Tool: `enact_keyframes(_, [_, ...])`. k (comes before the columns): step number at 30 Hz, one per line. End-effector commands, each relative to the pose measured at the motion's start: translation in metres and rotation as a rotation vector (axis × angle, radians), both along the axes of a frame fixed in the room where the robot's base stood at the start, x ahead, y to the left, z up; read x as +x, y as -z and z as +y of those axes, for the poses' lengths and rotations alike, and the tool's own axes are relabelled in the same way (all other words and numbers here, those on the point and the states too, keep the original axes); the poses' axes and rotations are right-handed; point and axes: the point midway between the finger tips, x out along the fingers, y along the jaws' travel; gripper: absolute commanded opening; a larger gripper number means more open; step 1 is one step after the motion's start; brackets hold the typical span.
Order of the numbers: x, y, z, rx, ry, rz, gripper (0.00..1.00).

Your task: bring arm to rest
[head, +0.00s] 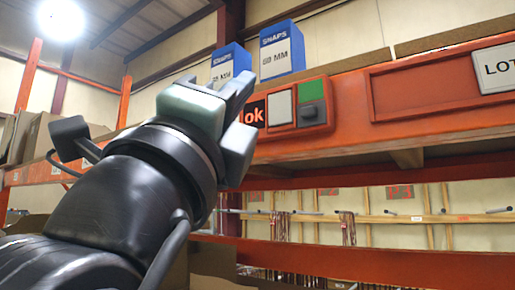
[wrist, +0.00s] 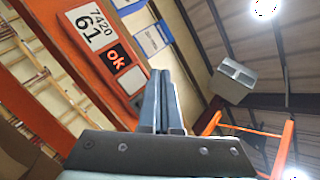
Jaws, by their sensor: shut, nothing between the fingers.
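My gripper (head: 238,88) is raised at the centre of the head view, at the end of my black arm, in front of the orange rack beam (head: 430,100). Its fingers point up and to the right. In the wrist view the two fingers of my gripper (wrist: 160,76) are together and hold nothing. In the head view the hand covers part of the "ok" label (head: 252,114).
Two blue-and-white SNAPS boxes (head: 282,52) stand on the beam's shelf behind my gripper. A panel with a green patch (head: 312,91) and a LOT sign (head: 497,68) are on the beam. Hooks with hanging items (head: 347,225) are below. Open air lies above left.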

Motion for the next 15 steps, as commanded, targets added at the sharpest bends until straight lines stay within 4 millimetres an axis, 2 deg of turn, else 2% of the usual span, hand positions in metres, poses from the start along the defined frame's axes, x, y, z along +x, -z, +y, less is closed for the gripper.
enact_keyframes(9, [0.0, 0.001, 0.0, -0.003, 0.002, 0.002, 0.0])
enact_keyframes(13, [0.002, 0.017, -0.001, -0.091, 0.066, 0.038, 0.0])
enact_keyframes(15, [0.002, 0.032, -0.002, -0.185, 0.135, 0.072, 0.0])
